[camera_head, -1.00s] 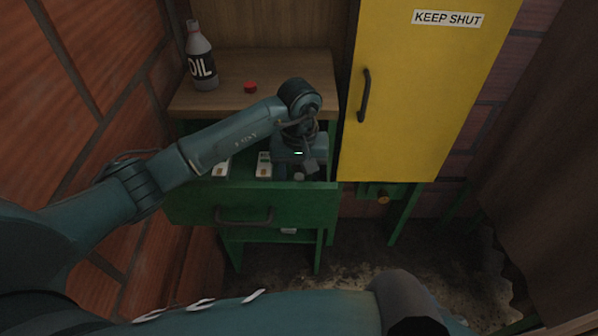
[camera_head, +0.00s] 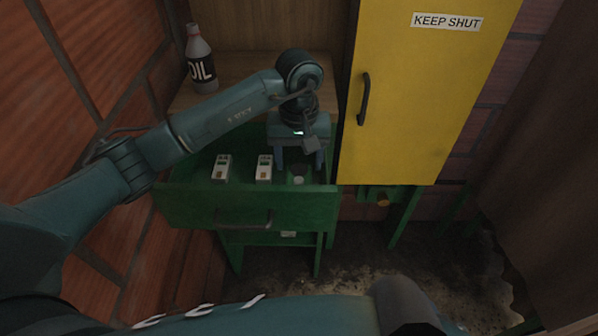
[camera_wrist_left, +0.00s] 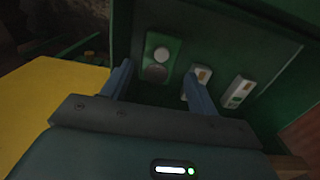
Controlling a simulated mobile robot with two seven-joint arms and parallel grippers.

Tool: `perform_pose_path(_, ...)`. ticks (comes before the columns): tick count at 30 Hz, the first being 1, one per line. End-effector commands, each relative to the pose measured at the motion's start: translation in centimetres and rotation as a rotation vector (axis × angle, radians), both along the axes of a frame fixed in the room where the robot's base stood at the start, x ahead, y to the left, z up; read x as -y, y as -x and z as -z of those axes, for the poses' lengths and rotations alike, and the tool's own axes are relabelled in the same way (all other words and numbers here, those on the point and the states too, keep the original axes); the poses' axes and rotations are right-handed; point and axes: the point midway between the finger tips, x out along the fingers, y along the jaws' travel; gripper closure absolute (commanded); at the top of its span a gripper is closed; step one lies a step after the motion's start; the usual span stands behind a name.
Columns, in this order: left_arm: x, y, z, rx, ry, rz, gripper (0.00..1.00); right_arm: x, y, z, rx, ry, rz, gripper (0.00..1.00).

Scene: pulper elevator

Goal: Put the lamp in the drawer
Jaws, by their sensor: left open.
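The green drawer (camera_head: 190,208) stands pulled out below the wooden top. A small grey, pale-ended round object (camera_head: 298,174), which looks like the lamp, is inside it at the right. In the left wrist view this object (camera_wrist_left: 158,58) shows as a pale disc with a darker round part, between the fingertips in the picture. My left gripper (camera_head: 299,160) is open above it, fingers pointing down into the drawer. The gripper also shows in the wrist view (camera_wrist_left: 157,76), its fingers apart and holding nothing. My right gripper cannot be made out.
Two white boxes (camera_head: 264,168) (camera_head: 221,167) lie in the drawer left of the grey object. An oil bottle (camera_head: 201,62) stands on the wooden top. A yellow "KEEP SHUT" door (camera_head: 420,100) is close on the right, with a brick wall (camera_head: 75,90) on the left.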

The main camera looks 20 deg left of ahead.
Motion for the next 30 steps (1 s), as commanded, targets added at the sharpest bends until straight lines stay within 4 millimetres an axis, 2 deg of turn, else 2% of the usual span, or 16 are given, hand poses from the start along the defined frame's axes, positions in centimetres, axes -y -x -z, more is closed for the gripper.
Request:
perform_pose_path(3,0.0,-0.1,-2.7,0.005,0.000,0.000,0.41,0.0,-0.1,0.0,0.005,0.000,0.000,0.64)
perform_pose_path(10,0.0,0.0,-5.8,0.001,0.000,0.000,0.41,0.0,-0.3,-0.4,0.018,-0.002,0.001,0.64)
perform_pose_path(15,0.0,0.0,-6.4,0.000,-0.001,-0.001,0.41,0.0,-0.3,-0.7,0.025,-0.003,0.002,0.64)
perform_pose_path(30,0.0,0.0,-6.3,-0.001,0.000,0.000,0.41,0.2,-0.1,-0.4,0.017,0.002,0.002,0.64)
